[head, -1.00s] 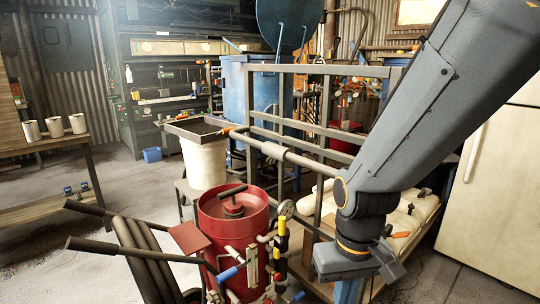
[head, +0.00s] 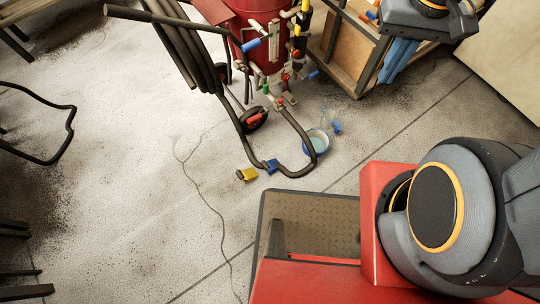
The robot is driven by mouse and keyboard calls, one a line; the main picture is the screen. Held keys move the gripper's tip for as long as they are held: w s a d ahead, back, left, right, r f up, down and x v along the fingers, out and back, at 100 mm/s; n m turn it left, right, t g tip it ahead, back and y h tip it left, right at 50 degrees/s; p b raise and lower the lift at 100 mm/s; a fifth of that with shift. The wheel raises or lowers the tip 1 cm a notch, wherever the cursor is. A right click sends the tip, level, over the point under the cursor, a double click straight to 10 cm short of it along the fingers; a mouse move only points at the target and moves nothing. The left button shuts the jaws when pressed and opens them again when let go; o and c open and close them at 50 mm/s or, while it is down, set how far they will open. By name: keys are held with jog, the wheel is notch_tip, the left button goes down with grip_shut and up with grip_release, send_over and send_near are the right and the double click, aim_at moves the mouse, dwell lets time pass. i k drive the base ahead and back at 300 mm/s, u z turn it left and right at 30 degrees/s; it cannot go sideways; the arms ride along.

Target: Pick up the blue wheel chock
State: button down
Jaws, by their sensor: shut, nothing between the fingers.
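A small blue wheel chock (head: 271,166) lies on the concrete floor near the middle of the head view. It is beside a thick black hose (head: 297,171), and I cannot tell whether they touch. A yellow chock (head: 247,174) lies just to its left. My gripper (head: 466,17) is at the top right edge of the view, shut and empty. It is well apart from the blue chock, up and to the right of it in the picture. Part of my gripper is cut off by the frame edge.
A red blast pot (head: 262,30) with valves and a wheel (head: 254,120) stands behind the chocks. A blue-rimmed bowl (head: 316,142) and a small blue-and-clear item (head: 331,122) are to their right.

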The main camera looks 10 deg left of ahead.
aim_at(271, 164)
jog(key=z, duration=0.2)
jog(key=k, duration=0.25)
jog(key=u, duration=0.75)
jog(key=i, duration=0.25)
jog(key=z, duration=0.15)
jog(key=k, duration=0.8)
jog(key=u, duration=0.4)
